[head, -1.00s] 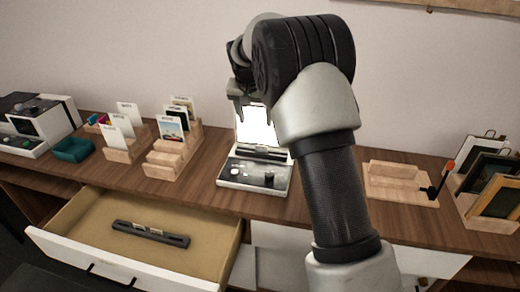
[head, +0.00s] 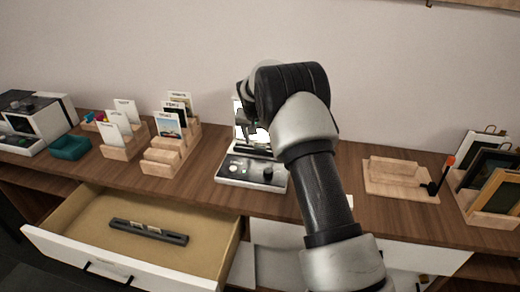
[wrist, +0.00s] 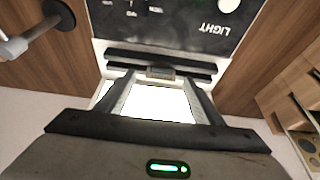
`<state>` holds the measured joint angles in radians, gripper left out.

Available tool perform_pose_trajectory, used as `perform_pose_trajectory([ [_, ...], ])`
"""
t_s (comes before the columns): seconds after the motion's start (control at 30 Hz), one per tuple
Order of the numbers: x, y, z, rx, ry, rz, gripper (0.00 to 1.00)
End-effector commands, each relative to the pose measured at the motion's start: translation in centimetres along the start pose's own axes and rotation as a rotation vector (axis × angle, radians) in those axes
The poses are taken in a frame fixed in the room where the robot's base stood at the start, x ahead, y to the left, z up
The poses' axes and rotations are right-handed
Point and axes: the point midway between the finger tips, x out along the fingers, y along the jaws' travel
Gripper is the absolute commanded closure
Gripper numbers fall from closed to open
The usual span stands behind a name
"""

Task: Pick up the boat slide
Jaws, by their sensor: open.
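No slide can be clearly identified as the boat slide. A small grey-brown piece (wrist: 161,72) sits in the dark slot at the foot of the lit screen (wrist: 158,104) in the wrist view; its picture cannot be read. My gripper (wrist: 160,82) is open, its two fingers on either side of that piece, in front of the screen. In the head view my gripper (head: 251,132) is over the light viewer (head: 250,172), partly hidden by my arm. A dark holder (head: 148,232) with small pale slides lies in the open drawer (head: 190,255).
Wooden racks (head: 163,158) with upright picture cards stand left of the viewer. A teal tray (head: 70,147) and a grey-white machine (head: 38,118) are further left. A wooden stand (head: 395,175) and a rack of framed panels (head: 492,170) are at right. Table space right of the viewer looks free.

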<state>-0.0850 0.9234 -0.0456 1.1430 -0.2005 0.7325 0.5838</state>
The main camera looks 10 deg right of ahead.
Motion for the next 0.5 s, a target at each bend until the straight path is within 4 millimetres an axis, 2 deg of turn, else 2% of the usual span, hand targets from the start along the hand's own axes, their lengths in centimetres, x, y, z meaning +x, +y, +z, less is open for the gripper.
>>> perform_pose_trajectory([
  [0.1, 1.26, -0.11, 0.0, -0.001, 0.001, -0.001, 0.39],
  [0.3, 1.26, -0.11, -0.06, -0.001, 0.002, -0.002, 0.39],
  [0.37, 1.26, -0.11, -0.05, -0.001, 0.002, -0.001, 0.47],
  [0.5, 1.26, -0.1, -0.05, -0.001, 0.002, -0.001, 0.71],
])
